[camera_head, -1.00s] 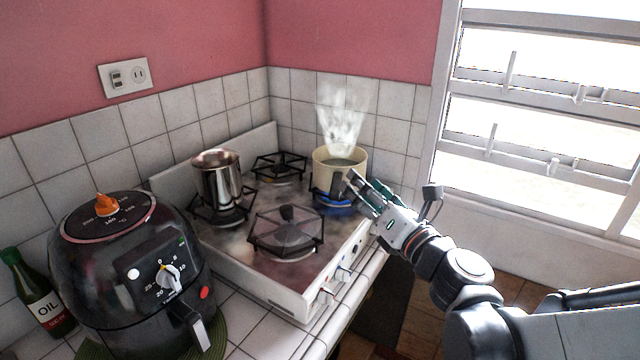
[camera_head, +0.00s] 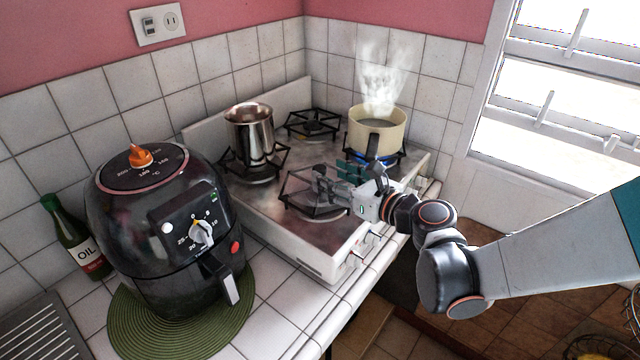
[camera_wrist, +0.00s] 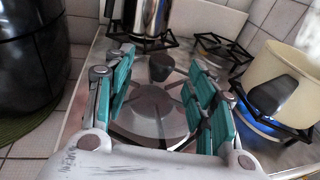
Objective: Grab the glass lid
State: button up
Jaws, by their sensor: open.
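The glass lid (camera_head: 303,192) lies on the near burner of the white gas stove, partly hidden by my gripper in the head view. In the wrist view the see-through lid (camera_wrist: 150,118) shows with its dark knob (camera_wrist: 161,68) upright at its far side. My gripper (camera_head: 335,176) is low over the lid, reaching in from the right. Its teal-padded fingers (camera_wrist: 162,72) are open, one on each side of the knob in the wrist view. Nothing is held. I cannot tell how far the knob is from the fingertips.
A steaming cream pot (camera_head: 377,133) stands on a lit blue burner behind my gripper. A steel pot (camera_head: 250,135) stands on the back left burner. A black air fryer (camera_head: 165,235) and an oil bottle (camera_head: 75,240) stand left of the stove (camera_head: 320,262).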

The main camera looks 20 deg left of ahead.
aim_at(324, 171)
jog(key=shift+b+x, duration=0.9)
jog(key=shift+x, duration=1.85)
jog(key=shift+w+d+r, duration=0.1)
jog(key=shift+d+r, duration=0.05)
jog(key=shift+r, duration=0.05)
grip_shut()
